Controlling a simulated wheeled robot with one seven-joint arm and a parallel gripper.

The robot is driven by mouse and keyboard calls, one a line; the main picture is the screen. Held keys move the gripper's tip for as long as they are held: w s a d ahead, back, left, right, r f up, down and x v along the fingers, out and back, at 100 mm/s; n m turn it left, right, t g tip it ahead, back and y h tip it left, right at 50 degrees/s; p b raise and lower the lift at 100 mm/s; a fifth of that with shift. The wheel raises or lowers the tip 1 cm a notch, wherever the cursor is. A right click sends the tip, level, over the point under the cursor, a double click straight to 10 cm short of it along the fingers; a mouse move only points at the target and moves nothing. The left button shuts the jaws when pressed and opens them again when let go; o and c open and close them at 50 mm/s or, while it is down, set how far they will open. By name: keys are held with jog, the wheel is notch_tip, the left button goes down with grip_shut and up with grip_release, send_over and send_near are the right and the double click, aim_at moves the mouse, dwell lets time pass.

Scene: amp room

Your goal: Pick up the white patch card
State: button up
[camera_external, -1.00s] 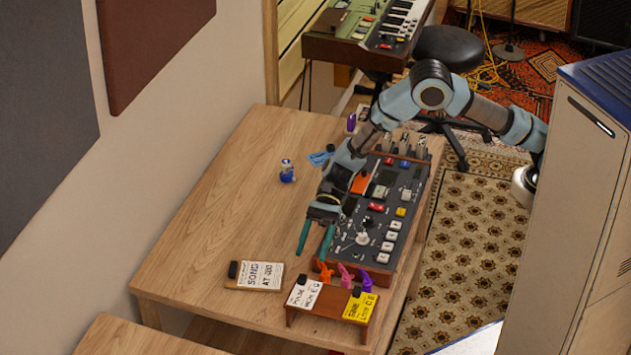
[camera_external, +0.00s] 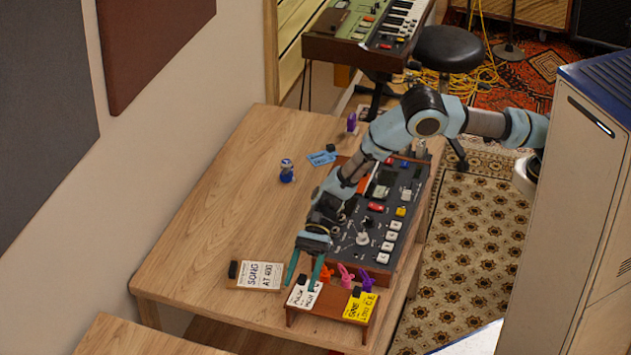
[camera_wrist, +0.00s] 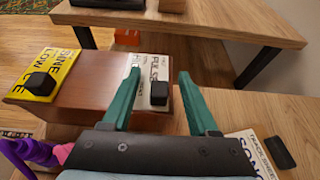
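The white patch card (camera_external: 303,294) lies on the left end of a small brown stand (camera_external: 328,319) at the table's front edge. It has black lettering and a black knob or clip on it. In the wrist view the white card (camera_wrist: 145,69) lies between my finger tips, its black clip (camera_wrist: 159,91) between them too. My gripper (camera_external: 304,274) is open, with two teal fingers pointing down just above and around the card. In the wrist view my gripper (camera_wrist: 162,82) has nothing held between its fingers. I cannot tell whether a finger touches the card.
A yellow card (camera_external: 359,307) lies on the stand's right end. Another white card, lettered SONG (camera_external: 262,274), lies on a board to the left. Coloured clips (camera_external: 345,275) and a control panel (camera_external: 380,223) stand behind. The table's left half is mostly clear.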

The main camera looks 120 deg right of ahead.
grip_shut()
dwell(0.6)
